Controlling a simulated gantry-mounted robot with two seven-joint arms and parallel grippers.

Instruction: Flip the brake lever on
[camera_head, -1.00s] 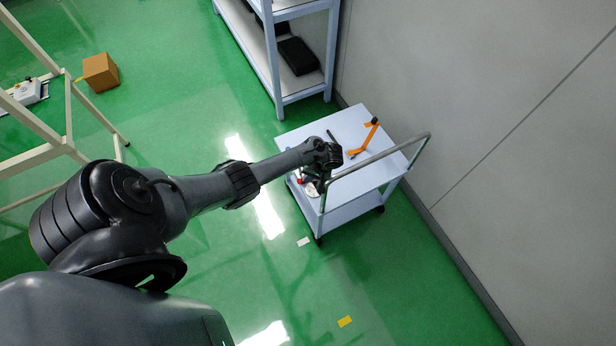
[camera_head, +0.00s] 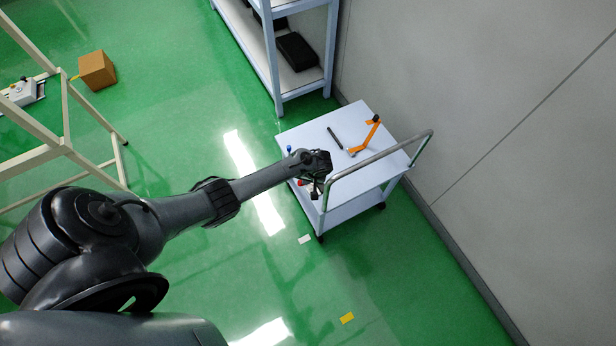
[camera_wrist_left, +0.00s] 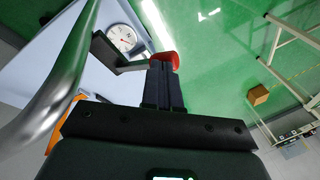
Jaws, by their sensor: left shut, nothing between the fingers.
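A red knob (camera_head: 299,183) shows at the near left edge of the cart, below my left gripper (camera_head: 317,190). In the left wrist view the red knob (camera_wrist_left: 172,60) sits right at the tips of my left gripper (camera_wrist_left: 162,68), whose fingers are together with nothing between them. A dark bar (camera_wrist_left: 118,58) lies just left of the fingertips. It may be the brake lever, with the red knob as its end, but the fingers hide the join. I cannot tell whether the fingers touch it. My right gripper is not in view.
A round white dial (camera_wrist_left: 122,38) sits beside the bar. The cart top (camera_head: 350,115) holds an orange angled tool (camera_head: 366,138), a black rod (camera_head: 335,138) and a small blue knob (camera_head: 289,149). The cart's metal handrail (camera_head: 375,158) runs close to my left gripper. A shelf (camera_head: 300,85) stands behind.

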